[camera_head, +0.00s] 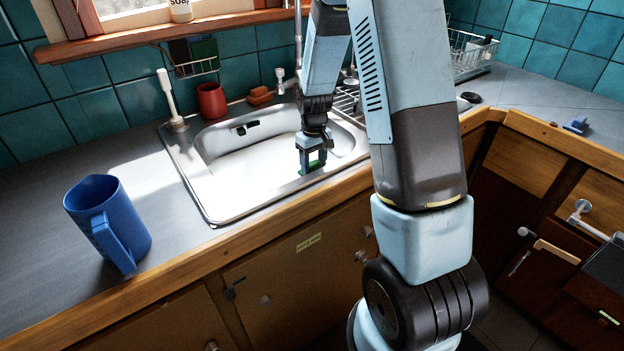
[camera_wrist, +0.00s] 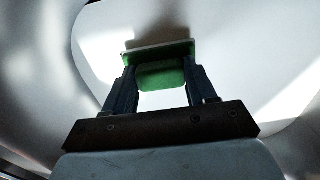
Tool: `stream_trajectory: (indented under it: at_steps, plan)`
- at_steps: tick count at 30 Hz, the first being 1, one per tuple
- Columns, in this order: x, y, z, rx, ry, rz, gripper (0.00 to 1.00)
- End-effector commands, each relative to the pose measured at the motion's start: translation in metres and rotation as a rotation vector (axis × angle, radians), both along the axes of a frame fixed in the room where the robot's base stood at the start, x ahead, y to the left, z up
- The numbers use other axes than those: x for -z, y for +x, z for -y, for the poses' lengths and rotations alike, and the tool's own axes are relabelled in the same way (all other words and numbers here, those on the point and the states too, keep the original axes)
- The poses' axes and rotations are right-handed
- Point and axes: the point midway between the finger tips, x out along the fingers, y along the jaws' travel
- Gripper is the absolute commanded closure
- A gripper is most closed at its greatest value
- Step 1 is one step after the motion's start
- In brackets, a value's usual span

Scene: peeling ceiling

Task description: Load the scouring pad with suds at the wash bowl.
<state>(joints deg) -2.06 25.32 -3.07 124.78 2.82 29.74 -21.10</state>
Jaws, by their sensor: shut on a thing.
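My gripper (camera_head: 312,165) points down into the sink basin on its right side. In the wrist view, my gripper (camera_wrist: 161,80) is shut on the green scouring pad (camera_wrist: 163,74), which sits between the two fingertips. A sliver of the green pad (camera_head: 312,168) also shows below the fingers in the head view. Under the pad is a broad white surface (camera_wrist: 250,60) inside the steel sink; it fills the basin (camera_head: 245,172) in the head view. I cannot tell whether it is the bowl or suds, nor whether the pad touches it.
The steel sink rim (camera_head: 195,208) surrounds the basin. A blue jug (camera_head: 105,220) stands on the counter at left. A red cup (camera_head: 211,100), an orange sponge-like block (camera_head: 261,95) and a tap (camera_head: 282,80) are behind the sink. A wire rack (camera_head: 470,55) stands at the back right.

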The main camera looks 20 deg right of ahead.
Motion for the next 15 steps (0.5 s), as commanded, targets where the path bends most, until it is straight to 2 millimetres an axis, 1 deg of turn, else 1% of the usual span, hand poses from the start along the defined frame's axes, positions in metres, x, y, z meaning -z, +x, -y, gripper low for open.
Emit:
stream_trajectory:
  at_steps: [3, 15]
  plan:
    - [-0.018, 0.001, 0.0, -0.001, 0.0, 0.003, 1.0]
    - [-0.076, 0.0, 0.0, -0.001, 0.0, 0.003, 1.0]
